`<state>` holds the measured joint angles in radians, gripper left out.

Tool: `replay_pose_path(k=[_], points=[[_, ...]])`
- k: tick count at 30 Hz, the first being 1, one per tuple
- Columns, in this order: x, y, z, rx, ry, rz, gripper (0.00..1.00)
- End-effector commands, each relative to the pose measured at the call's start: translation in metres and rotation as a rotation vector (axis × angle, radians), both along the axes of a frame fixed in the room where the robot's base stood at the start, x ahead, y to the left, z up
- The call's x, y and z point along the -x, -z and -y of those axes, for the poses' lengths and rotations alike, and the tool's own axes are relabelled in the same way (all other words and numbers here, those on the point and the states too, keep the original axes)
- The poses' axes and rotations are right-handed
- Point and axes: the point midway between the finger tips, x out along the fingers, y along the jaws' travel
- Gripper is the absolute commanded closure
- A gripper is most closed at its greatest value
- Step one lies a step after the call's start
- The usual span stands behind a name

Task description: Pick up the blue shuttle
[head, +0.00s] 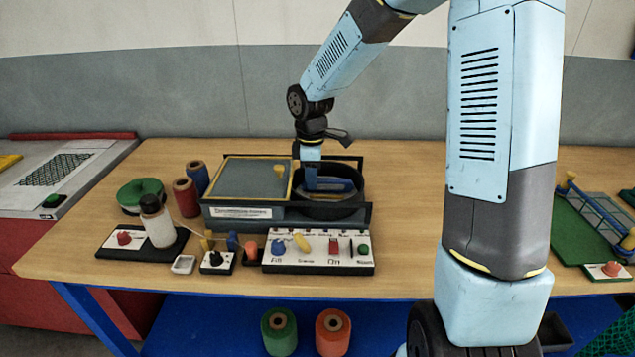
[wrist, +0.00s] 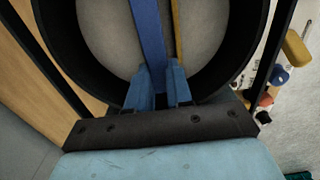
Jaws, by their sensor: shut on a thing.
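The blue shuttle (wrist: 148,40) is a long blue bar running away from my gripper in the wrist view. My gripper (wrist: 159,82) is shut on its near end, one blue finger at each side. In the head view my gripper (head: 311,184) points down into a round black-rimmed tub (head: 334,210), and the blue shuttle (head: 333,185) shows low inside it. The fingers hide part of the shuttle. I cannot tell whether it touches the tub floor.
A grey lidded box (head: 245,182) with yellow edging adjoins the tub on the left. A control panel (head: 318,262) with coloured knobs stands in front. Spools (head: 187,197), a white bottle (head: 158,225) and a green coil (head: 138,194) stand left.

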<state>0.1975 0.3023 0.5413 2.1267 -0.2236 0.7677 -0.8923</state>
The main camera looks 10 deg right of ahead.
Motion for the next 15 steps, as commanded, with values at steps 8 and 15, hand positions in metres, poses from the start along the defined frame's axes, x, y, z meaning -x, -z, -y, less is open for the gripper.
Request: replay_pose_path(k=[8, 15], points=[[0.015, -0.041, 0.002, 0.001, 0.001, 0.005, 1.00], [0.045, -0.077, 0.005, 0.001, 0.002, 0.005, 1.00]])
